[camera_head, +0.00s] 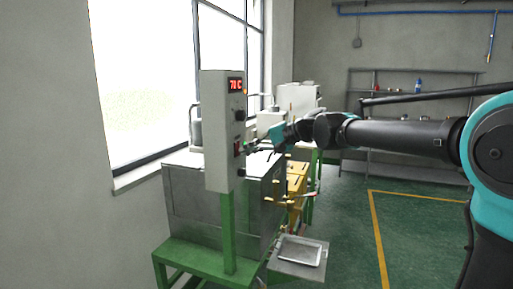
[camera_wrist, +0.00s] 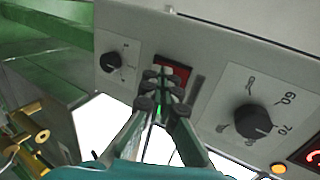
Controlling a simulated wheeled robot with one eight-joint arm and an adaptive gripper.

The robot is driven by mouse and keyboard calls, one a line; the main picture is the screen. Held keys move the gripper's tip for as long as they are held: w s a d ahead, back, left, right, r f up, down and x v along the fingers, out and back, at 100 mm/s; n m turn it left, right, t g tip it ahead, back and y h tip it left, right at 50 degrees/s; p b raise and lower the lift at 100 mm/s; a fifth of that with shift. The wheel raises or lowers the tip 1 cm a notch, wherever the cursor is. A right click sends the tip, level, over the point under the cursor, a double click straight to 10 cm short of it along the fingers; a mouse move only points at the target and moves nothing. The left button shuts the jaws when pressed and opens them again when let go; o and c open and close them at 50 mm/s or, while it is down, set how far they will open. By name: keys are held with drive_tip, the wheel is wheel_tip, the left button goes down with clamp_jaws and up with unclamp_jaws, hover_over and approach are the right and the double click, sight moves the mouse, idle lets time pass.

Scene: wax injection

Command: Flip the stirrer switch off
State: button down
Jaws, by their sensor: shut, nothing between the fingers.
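The red rocker switch (camera_head: 237,148) sits on the front of a tall grey control box (camera_head: 216,130), below a red display reading about 70 C. In the wrist view the switch (camera_wrist: 181,69) shows as a red rocker in a dark frame, partly hidden behind my fingertips. My gripper (camera_head: 251,148) is shut and empty, with its tips right at the switch in the picture. In the wrist view the dark fingertip pads of my gripper (camera_wrist: 160,88) overlap the switch's lower left part. I cannot tell whether they touch it or which way the rocker is tipped.
A small black knob (camera_wrist: 110,62) and a larger dial (camera_wrist: 252,121) flank the switch. An orange lamp (camera_wrist: 278,168) sits near the display (camera_head: 235,84). A metal tank (camera_head: 185,205) stands behind the box on a green frame. A tray (camera_head: 299,251) is low at the front.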

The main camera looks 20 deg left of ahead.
drive_tip(key=shift+a+f, duration=0.1)
drive_tip(key=shift+a, duration=0.05)
drive_tip(key=shift+a+f+y, duration=0.25)
drive_tip(key=shift+a+y, duration=0.05)
drive_tip(key=shift+y, duration=0.2)
drive_tip(key=shift+r, duration=0.15)
